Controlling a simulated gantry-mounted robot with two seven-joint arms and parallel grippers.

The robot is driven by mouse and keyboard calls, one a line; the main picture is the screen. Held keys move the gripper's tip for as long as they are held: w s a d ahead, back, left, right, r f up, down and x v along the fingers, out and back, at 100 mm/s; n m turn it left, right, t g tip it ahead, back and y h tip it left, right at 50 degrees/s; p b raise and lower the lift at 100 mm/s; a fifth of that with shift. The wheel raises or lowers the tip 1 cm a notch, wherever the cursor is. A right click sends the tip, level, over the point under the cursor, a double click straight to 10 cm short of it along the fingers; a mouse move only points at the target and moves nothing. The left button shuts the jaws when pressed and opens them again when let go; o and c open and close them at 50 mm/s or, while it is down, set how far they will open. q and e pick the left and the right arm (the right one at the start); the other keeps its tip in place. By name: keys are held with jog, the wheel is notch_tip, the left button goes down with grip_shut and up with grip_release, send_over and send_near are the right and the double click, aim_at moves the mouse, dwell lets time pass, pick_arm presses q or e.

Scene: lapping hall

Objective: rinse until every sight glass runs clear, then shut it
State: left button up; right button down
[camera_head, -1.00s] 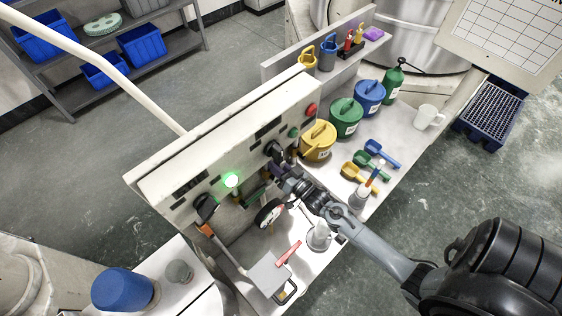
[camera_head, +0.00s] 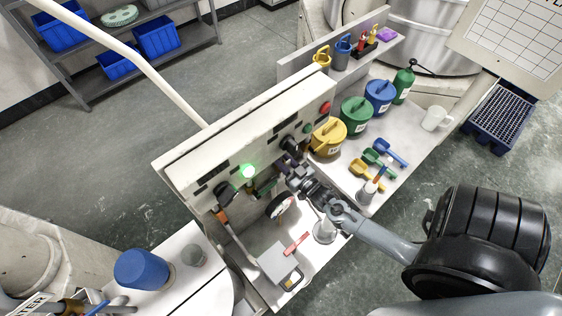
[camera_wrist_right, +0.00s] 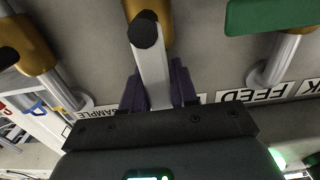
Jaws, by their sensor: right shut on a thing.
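The pale panel (camera_head: 200,165) crosses the middle of the head view, with a green light (camera_head: 248,172) lit on its face. My right gripper (camera_head: 290,166) is at the panel's front. In the right wrist view the gripper (camera_wrist_right: 158,92) is shut on a grey lever handle (camera_wrist_right: 152,78) with a black end. Brass valve bodies (camera_wrist_right: 30,42) and a green handle (camera_wrist_right: 270,14) are close by. A FEED label (camera_wrist_right: 250,95) and a SAMPLE label (camera_wrist_right: 95,128) are legible. I cannot make out the sight glasses' contents.
Yellow (camera_head: 328,138), green (camera_head: 356,117) and blue (camera_head: 379,95) lidded pots stand right of the panel, with coloured scoops (camera_head: 378,158) before them. A white mug (camera_head: 435,118) stands at the bench end. A blue container (camera_head: 142,268) is at lower left.

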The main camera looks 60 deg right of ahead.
jog(key=c, duration=1)
grip_release()
jog(key=shift+o, duration=0.2)
jog(key=b+v, duration=0.2)
jog(key=v, duration=0.8)
jog(key=shift+s, duration=0.4)
jog(key=shift+a, duration=0.1)
